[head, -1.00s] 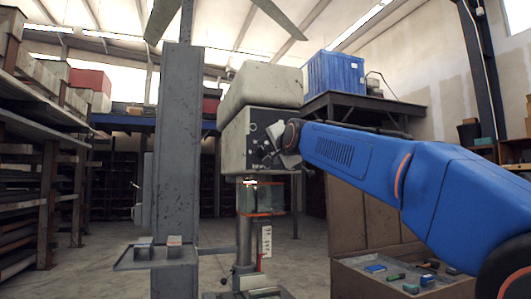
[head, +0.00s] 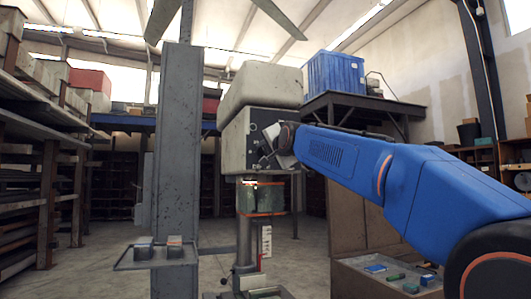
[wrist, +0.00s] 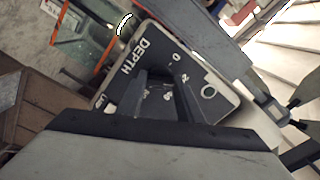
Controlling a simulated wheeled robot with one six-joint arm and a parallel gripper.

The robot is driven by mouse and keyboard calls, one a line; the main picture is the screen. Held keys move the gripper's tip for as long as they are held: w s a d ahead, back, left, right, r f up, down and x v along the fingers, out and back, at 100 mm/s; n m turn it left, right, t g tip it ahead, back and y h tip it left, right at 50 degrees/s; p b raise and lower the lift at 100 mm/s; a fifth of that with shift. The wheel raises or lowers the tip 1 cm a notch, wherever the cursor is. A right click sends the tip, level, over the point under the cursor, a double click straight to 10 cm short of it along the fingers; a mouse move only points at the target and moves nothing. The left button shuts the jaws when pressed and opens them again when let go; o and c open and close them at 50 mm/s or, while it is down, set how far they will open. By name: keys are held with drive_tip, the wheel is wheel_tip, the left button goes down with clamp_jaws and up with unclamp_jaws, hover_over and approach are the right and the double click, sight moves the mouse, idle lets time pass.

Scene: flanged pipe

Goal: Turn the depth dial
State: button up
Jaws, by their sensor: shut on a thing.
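The drill press head (head: 237,140) is a pale box with a dark control panel, near the middle of the head view. In the wrist view the panel (wrist: 215,82) fills the upper middle, with the white word DEPTH and a few scale marks. The depth dial sits on this panel; its knob is mostly hidden between my fingers. My gripper (wrist: 160,82) reaches the panel with one finger on each side of the knob and is shut on it. In the head view my gripper (head: 277,143) is at the panel, its fingertips too small to tell apart.
A clear guard with orange edges (head: 262,198) hangs below the drill head. A grey column (head: 177,150) with a small tray (head: 135,260) stands to the left. A drawer with small coloured items (head: 405,278) is at the lower right.

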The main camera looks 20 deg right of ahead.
drive_tip(key=n, duration=0.5)
drive_tip(key=shift+n, duration=0.4)
drive_tip(key=n, duration=0.5)
drive_tip(key=shift+n, duration=0.4)
drive_tip(key=shift+f+n, duration=0.1)
drive_tip(key=shift+n, duration=0.2)
drive_tip(key=o, duration=1.1)
drive_tip(key=s, duration=1.7)
drive_tip(key=shift+s+d, duration=0.25)
drive_tip(key=shift+d, duration=0.05)
